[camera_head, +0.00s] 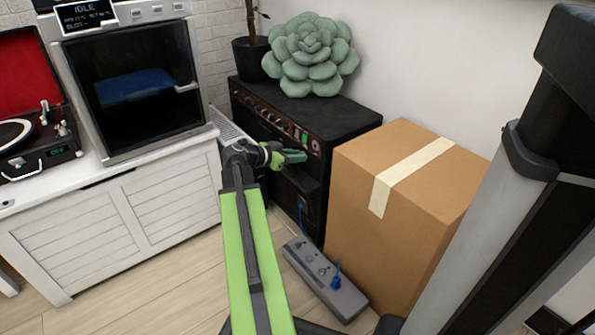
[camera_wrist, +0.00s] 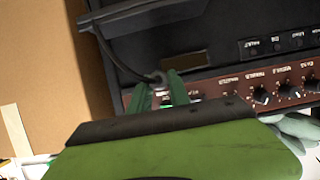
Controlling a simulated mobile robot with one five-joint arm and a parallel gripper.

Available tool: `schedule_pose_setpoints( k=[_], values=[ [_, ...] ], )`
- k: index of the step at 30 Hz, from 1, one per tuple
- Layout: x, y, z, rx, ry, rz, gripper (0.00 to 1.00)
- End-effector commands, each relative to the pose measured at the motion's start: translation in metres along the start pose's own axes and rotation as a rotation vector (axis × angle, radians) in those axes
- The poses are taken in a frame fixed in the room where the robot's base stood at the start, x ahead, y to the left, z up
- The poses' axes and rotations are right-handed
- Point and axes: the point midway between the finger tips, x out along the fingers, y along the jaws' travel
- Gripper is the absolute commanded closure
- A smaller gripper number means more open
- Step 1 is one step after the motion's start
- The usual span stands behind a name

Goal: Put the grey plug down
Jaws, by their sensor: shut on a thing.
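My gripper (camera_head: 291,156) is at the front of the black amplifier (camera_head: 330,120), just left of the cardboard box. In the wrist view its green fingers (camera_wrist: 160,90) are shut on the small grey plug (camera_wrist: 158,78). A dark cable (camera_wrist: 118,62) runs from the plug up and to the left. The plug is close to the amplifier's red-brown knob panel (camera_wrist: 235,88); I cannot tell whether it touches it. In the head view the plug is too small or hidden to make out.
A cardboard box (camera_head: 385,210) stands right of the amplifier. A grey power strip (camera_head: 322,278) with blue plugs lies on the floor before it. A white cabinet (camera_head: 120,220) bears an oven-like machine (camera_head: 138,95) and a turntable (camera_head: 35,140). Floor at lower left is clear.

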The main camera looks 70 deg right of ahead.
Motion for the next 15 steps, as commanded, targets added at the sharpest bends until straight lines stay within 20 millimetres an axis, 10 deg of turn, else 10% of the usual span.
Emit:
schedule_pose_setpoints(
  k=[15],
  values=[
    [0.019, 0.000, 0.047, 0.000, 0.000, 0.000, 1.00]
  ],
)
